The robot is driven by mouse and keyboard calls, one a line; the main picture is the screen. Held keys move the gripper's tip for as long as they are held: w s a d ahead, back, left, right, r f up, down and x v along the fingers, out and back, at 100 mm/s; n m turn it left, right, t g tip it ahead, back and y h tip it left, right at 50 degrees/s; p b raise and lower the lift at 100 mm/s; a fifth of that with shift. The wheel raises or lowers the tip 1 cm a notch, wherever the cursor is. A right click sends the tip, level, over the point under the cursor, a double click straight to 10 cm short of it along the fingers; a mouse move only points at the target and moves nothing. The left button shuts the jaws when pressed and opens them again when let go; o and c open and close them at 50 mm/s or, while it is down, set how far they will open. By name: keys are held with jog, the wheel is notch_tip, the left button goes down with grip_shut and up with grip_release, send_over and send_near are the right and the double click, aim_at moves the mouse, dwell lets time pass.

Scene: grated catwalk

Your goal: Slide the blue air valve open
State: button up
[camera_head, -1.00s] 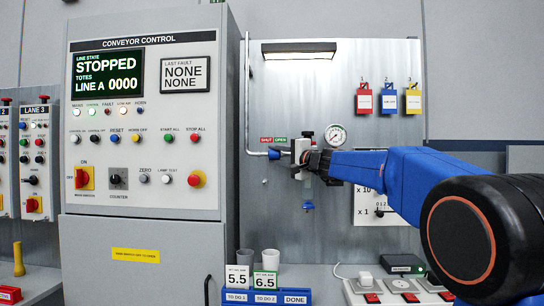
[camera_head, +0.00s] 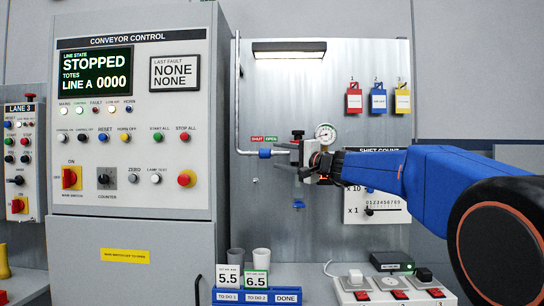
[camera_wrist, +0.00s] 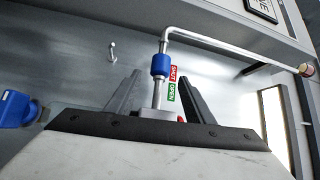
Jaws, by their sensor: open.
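The blue air valve (camera_head: 265,153) is a blue sleeve on a thin metal pipe, below the red SHUT label (camera_head: 257,139) and green OPEN label (camera_head: 271,139). In the wrist view the sleeve (camera_wrist: 160,65) sits level with the SHUT label (camera_wrist: 173,72), with the OPEN label (camera_wrist: 171,93) nearer me. My gripper (camera_head: 306,167) is open, right of the sleeve and in front of the regulator. In the wrist view its two dark fingers (camera_wrist: 160,77) point toward the sleeve, apart on either side of the pipe. I see no contact with the sleeve.
A regulator (camera_head: 297,150) with a round gauge (camera_head: 325,134) stands close beside my gripper. A conveyor control cabinet (camera_head: 135,230) is on the left. Cups, signs and a switch box (camera_head: 392,296) are below. Colored tags (camera_head: 377,100) hang at upper right.

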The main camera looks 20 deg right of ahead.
jog(key=v, duration=1)
jog(key=shift+s+d, duration=0.1)
jog(key=shift+d, duration=0.05)
jog(key=s+a+f+n+g+h, duration=0.1)
jog(key=s+a+f+n+g, duration=0.2)
jog(key=s+f, duration=0.35)
jog(key=s+a+f+n+g, duration=0.1)
jog(key=s+a+f+g, duration=0.1)
jog(key=s+a+f, duration=0.45)
jog(key=s+a+f+n+g+h, duration=0.1)
jog(key=s+a+f+n+g, duration=0.2)
jog(key=f, duration=0.6)
jog(key=s+d+f+n+g+h, duration=0.2)
jog(key=s+d+f+h, duration=0.1)
jog(key=s+f, duration=0.8)
jog(key=s+d+f+n+g+h, duration=0.2)
jog(key=s+d+f, duration=0.3)
jog(key=s+f, duration=0.7)
jog(key=shift+f+h, duration=0.5)
jog(key=shift+h, duration=0.4)
jog(key=shift+d, duration=0.1)
dwell(1.3)
